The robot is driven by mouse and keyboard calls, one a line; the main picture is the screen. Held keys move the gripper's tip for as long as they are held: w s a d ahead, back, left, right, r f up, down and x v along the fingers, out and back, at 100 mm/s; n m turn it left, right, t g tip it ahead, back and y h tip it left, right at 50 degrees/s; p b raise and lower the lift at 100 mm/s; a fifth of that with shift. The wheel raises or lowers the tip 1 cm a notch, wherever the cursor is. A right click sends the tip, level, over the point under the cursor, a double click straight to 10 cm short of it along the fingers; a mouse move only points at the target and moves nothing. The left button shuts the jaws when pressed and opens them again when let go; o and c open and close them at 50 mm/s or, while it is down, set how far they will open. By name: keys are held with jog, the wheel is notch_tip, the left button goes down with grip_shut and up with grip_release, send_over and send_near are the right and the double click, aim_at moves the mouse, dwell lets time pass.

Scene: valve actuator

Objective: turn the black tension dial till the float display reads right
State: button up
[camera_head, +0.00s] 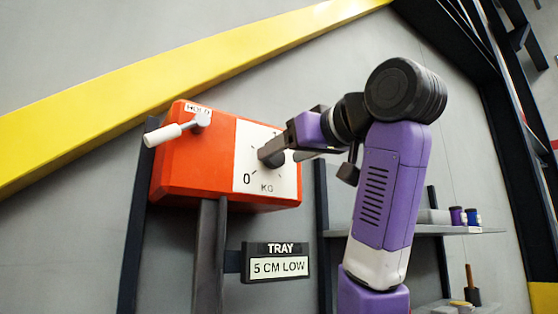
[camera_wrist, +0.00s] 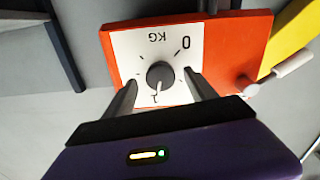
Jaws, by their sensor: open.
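The black tension dial (camera_wrist: 160,75) sits on a white scale face marked 0, 1 and KG, on the front of an orange-red box (camera_head: 200,165). In the wrist view the face is upside down, and the dial's white mark points down toward the 1. My gripper (camera_wrist: 158,82) is open, with one finger on each side of the dial and gaps showing between. Whether the fingertips reach its depth I cannot tell. In the head view my gripper (camera_head: 285,154) hides part of the dial (camera_head: 275,160). The float display (camera_head: 279,266) below the box reads "TRAY 5 CM LOW".
A white-handled lever (camera_head: 170,132) labelled HOLD sticks out from the box's left side. A dark post (camera_head: 208,250) stands below the box. A shelf (camera_head: 440,230) with small containers is at the right. A yellow beam (camera_head: 150,90) crosses the wall behind.

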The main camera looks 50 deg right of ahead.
jog(key=shift+s+b, duration=0.5)
jog(key=shift+s, duration=0.35)
jog(key=shift+a+b+v, duration=0.2)
jog(key=shift+b+v, duration=0.5)
jog(key=shift+v, duration=1.1)
jog(key=shift+f, duration=0.1)
